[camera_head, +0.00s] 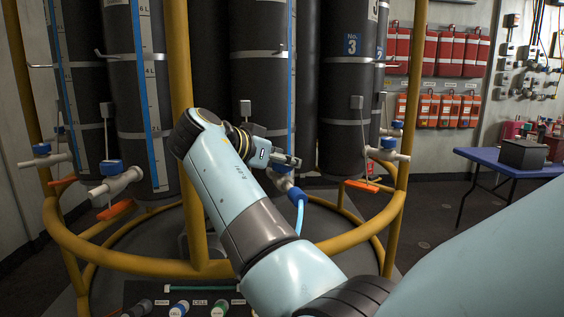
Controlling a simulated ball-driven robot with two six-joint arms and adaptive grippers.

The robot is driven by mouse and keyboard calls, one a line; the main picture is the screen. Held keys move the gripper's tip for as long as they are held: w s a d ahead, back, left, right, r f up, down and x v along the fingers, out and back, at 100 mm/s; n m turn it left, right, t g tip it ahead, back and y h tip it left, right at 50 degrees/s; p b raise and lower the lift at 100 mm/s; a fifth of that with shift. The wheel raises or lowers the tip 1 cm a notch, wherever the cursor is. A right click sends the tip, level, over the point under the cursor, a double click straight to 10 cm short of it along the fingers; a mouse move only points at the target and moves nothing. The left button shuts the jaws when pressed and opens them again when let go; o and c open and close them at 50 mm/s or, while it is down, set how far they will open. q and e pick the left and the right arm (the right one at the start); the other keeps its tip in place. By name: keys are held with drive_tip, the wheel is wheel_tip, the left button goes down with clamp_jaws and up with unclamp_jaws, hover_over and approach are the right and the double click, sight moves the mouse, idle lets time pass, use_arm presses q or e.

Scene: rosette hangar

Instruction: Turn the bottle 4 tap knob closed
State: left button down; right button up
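Several tall dark bottles stand in a round yellow frame. The one at right of centre (345,90) carries a blue "No. 3" label; I cannot read a number 4 on any bottle, so I cannot tell which is bottle 4. A tap with a blue knob (297,195) and a blue hose sits at the foot of the middle bottle (258,60). My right gripper (288,161), on the arm from the lower right, is just above and left of that knob. The wrist partly hides the tap; contact and finger opening are unclear. My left gripper is not in view.
Other blue-knobbed taps sit at left (110,168), far left (41,149) and right (388,143). The yellow ring rail (150,268) and a yellow post (180,60) stand close to my arm. A blue table (500,160) with a dark box (523,154) stands right.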

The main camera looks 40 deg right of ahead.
drive_tip(key=shift+f, duration=0.1)
drive_tip(key=o, duration=1.2)
drive_tip(key=shift+r, duration=0.3)
wheel_tip(320, 180, up, 10)
drive_tip(key=shift+f, duration=0.25)
drive_tip(key=shift+a+f, duration=0.1)
